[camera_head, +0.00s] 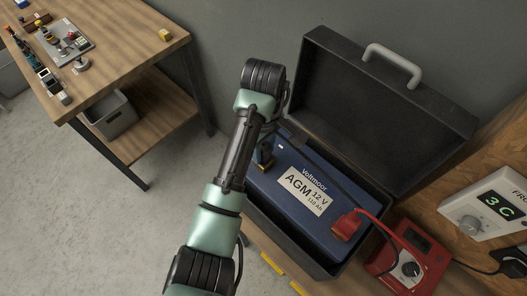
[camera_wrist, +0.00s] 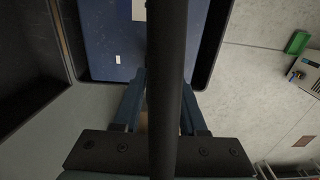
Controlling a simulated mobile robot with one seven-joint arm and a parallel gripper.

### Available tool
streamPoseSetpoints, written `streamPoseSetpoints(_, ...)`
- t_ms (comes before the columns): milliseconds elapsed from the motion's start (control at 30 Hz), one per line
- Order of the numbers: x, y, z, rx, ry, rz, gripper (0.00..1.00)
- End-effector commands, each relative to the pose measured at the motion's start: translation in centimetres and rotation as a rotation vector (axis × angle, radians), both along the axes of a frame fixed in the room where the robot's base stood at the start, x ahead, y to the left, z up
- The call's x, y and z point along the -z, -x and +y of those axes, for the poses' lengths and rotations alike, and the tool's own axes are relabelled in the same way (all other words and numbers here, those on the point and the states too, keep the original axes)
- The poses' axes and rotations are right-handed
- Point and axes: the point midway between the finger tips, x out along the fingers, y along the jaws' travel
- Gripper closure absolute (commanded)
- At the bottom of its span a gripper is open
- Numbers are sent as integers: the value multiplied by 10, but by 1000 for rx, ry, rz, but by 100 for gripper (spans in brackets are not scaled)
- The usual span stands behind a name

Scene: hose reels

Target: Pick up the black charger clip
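The black charger clip cannot be made out clearly. In the head view, a black cable (camera_head: 322,176) crosses the blue battery (camera_head: 264,185) from near my gripper towards the red clip (camera_head: 346,226). A small brass-coloured part (camera_head: 264,158) shows at the battery's far left corner, below the end of my arm. In the wrist view, a thick dark bar (camera_wrist: 167,60) runs top to bottom close to the camera, in front of my gripper (camera_wrist: 164,80). Its bluish fingers show on both sides of the bar. The bar hides what lies between the fingertips.
The battery sits in a black case with its lid (camera_head: 385,110) raised behind. A red charger (camera_head: 408,262) stands right of the case. A white panel (camera_head: 487,206) reads 3 C. A workbench (camera_head: 120,65) with tools stands at upper left. Floor between is clear.

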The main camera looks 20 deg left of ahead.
Motion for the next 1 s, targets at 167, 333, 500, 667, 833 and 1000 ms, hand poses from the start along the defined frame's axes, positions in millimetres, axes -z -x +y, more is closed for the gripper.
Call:
streamPoseSetpoints(167, 0, 0, 0, 0, 0, 0, 93)
streamPoseSetpoints(333, 0, 0, 0, 0, 0, 0, 100)
streamPoseSetpoints(500, -1, 0, 0, 0, -1, -1, 100)
streamPoseSetpoints(667, -6, -1, 0, 1, -1, -1, 100)
streamPoseSetpoints(833, -39, -1, 0, 0, -2, -4, 100)
streamPoseSetpoints(1000, -71, 0, 1, 0, -1, 0, 100)
